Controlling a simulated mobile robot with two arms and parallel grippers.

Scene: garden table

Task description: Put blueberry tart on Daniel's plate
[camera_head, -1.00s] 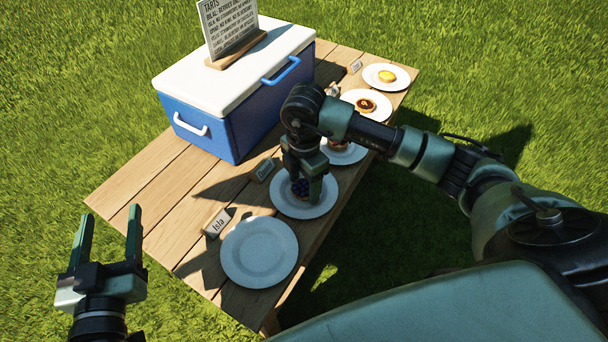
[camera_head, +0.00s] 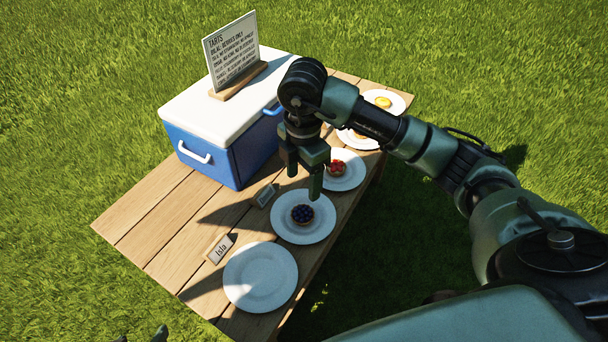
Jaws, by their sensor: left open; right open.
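The blueberry tart (camera_head: 302,214), a small round tart with a dark blue top, rests on a white plate (camera_head: 320,232), the second from the front. A name card (camera_head: 265,195) stands beside this plate; its writing is too small to read for certain. My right gripper (camera_head: 304,180) is open and empty above and just behind the tart, fingers pointing down, apart from it. Only the fingertips of my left gripper (camera_head: 145,335) show at the bottom edge; they are open and away from the table.
An empty white plate (camera_head: 260,277) with the card "Isla" (camera_head: 221,248) is nearest. A red-topped tart (camera_head: 337,168) sits on the plate behind the blueberry one; more plates with tarts stand farther back. A blue cooler (camera_head: 215,150) carries a sign (camera_head: 232,55).

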